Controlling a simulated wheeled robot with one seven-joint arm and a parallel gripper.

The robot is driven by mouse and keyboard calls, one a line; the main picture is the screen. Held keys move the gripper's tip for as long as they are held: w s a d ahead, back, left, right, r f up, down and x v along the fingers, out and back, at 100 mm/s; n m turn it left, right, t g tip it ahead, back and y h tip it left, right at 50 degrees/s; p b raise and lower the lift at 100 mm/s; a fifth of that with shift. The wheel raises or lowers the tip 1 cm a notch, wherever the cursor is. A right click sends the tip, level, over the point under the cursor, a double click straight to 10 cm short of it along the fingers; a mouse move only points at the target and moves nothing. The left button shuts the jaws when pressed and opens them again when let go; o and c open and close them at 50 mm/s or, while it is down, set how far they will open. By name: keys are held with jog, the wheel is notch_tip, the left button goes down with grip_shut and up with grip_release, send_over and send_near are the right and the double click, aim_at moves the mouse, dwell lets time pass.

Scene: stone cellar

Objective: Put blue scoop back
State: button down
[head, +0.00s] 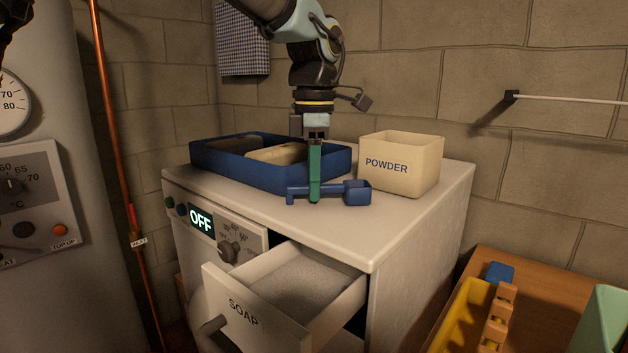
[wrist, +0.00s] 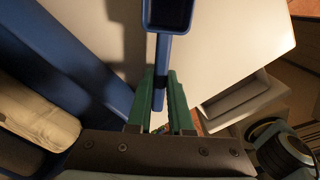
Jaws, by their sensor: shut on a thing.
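The blue scoop (head: 357,192) is at the top of the white machine (head: 340,230), in front of the blue tray. My gripper (head: 314,196) points down with its green fingers shut on the scoop's handle. In the wrist view the handle (wrist: 160,60) runs between the green fingers (wrist: 160,105), with the scoop's cup (wrist: 168,14) at the top edge. I cannot tell whether the scoop touches the machine top. The cream box marked POWDER (head: 402,163) stands to the right of the scoop.
The blue tray (head: 235,172) holds folded cloths behind my gripper. The SOAP drawer (head: 262,305) is pulled open with grey powder inside. A wooden table (head: 545,300) with a yellow crate (head: 462,315) stands at the right. The machine top's front right is bare.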

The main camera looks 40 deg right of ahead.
jog(key=c, duration=0.8)
grip_release()
jog(key=shift+c, duration=0.2)
notch_tip(320, 180, up, 12)
jog(key=b, duration=0.1)
